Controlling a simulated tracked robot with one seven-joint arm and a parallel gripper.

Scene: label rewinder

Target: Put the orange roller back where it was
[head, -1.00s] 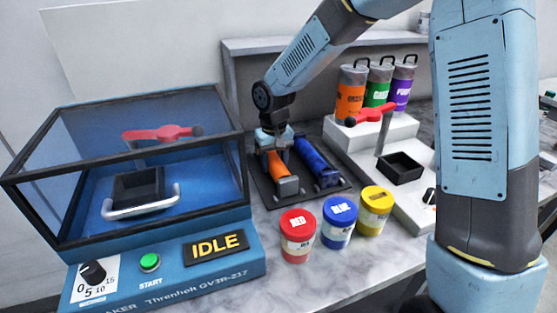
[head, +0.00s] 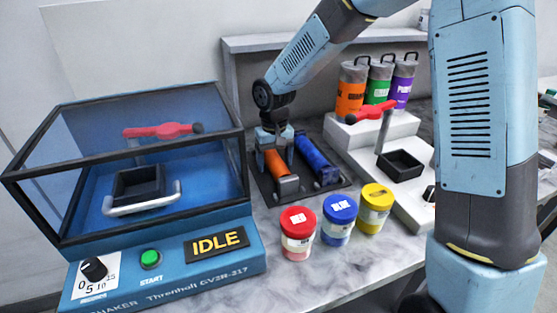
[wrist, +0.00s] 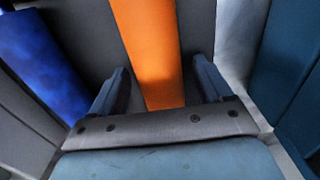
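The orange roller (head: 275,164) lies on the dark rack (head: 262,187) on the bench, left of and roughly parallel to the blue roller (head: 316,158). My gripper (head: 276,148) is over the far part of the orange roller, pointing down. In the wrist view the fingers (wrist: 160,82) are apart, one on each side of the orange roller (wrist: 148,45), with a visible gap on both sides. The blue roller (wrist: 40,65) shows at the left there. The far end of the orange roller is hidden by my gripper in the head view.
A blue machine with a clear cover and an IDLE sign (head: 217,243) stands at left. Red (head: 298,235), blue (head: 338,222) and yellow (head: 374,210) lidded jars stand in front of the rack. A white stepped stand (head: 345,140) is at right.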

